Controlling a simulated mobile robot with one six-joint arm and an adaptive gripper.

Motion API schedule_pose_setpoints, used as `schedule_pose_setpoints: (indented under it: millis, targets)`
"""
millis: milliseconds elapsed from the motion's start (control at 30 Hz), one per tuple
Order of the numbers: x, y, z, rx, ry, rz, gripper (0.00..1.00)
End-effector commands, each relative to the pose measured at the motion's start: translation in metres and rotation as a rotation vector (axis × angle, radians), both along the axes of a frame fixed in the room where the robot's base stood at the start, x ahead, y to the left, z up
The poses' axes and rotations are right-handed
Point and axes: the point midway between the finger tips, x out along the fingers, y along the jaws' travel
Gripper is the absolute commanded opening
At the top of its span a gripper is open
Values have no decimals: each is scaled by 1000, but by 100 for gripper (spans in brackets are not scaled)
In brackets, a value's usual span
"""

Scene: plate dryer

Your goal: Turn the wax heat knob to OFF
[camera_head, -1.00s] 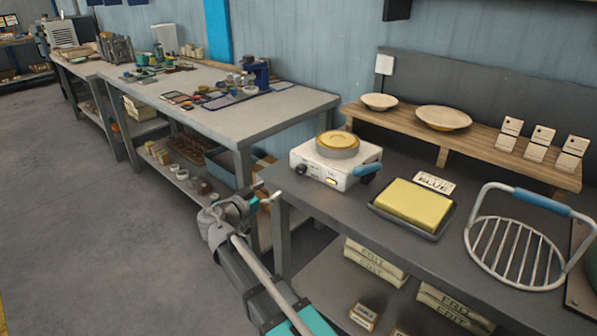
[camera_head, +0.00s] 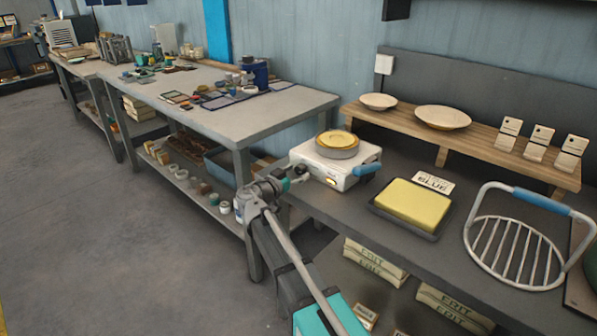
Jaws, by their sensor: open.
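The white wax heater (camera_head: 335,172) stands at the left end of the near dark bench. A round pan of yellow wax (camera_head: 337,142) sits on top of it. A small lit indicator (camera_head: 330,182) shows on its front, and a blue handle (camera_head: 367,163) sticks out at its right. The dark heat knob (camera_head: 302,171) is at the left of the front face, small and partly hidden by my gripper. My gripper (camera_head: 297,176) is open, with its fingertips at the knob. I cannot tell whether they touch it, nor read the knob's setting.
A yellow sponge (camera_head: 413,203) lies in a black tray right of the heater, with a BLUE sign (camera_head: 433,182) behind it. A wire rack with a blue grip (camera_head: 515,240) stands further right. A wooden shelf (camera_head: 480,143) with bowls and cards runs along the back.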

Motion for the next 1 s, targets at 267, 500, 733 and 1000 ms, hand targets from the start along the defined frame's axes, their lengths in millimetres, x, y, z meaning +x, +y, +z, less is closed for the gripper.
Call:
schedule_pose_setpoints:
  millis: [267, 500, 733, 1000]
  targets:
    - [10, -7, 0, 0, 0, 2, 83]
    - [10, -7, 0, 0, 0, 2, 83]
    - [10, -6, 0, 0, 0, 2, 44]
    - [9, -6, 0, 0, 0, 3, 1]
